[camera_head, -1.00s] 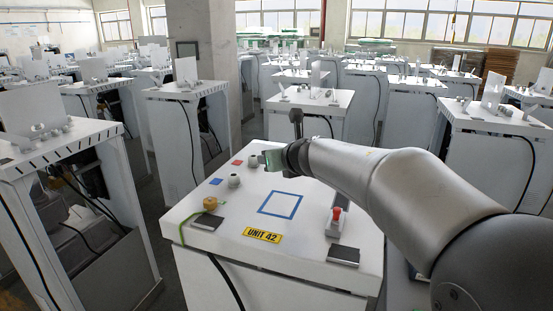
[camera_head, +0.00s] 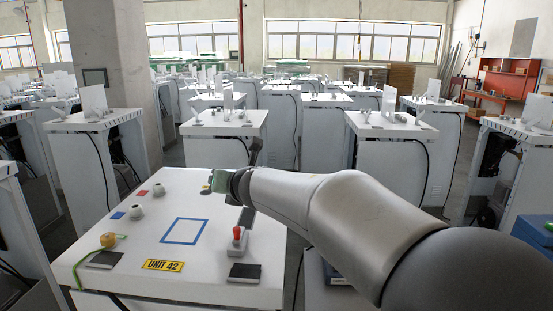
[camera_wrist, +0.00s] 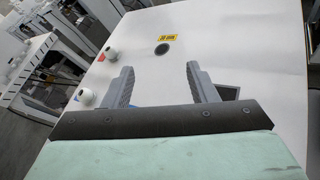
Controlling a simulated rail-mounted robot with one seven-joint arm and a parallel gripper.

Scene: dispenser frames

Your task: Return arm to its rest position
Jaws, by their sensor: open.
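My gripper (camera_head: 222,182) is at the end of my outstretched arm, over the back right part of the white UNIT 42 table (camera_head: 130,205). In the wrist view, its two grey fingers (camera_wrist: 160,70) stand apart with nothing between them. The white tabletop (camera_wrist: 235,40) shows beyond the fingers, with a round dark spot (camera_wrist: 162,49) and a small yellow label (camera_wrist: 167,38). In the head view, my wrist hides part of the table's back right corner.
A blue square outline (camera_head: 185,231) is bare inside. Similar white stands (camera_head: 225,125) fill the room behind.

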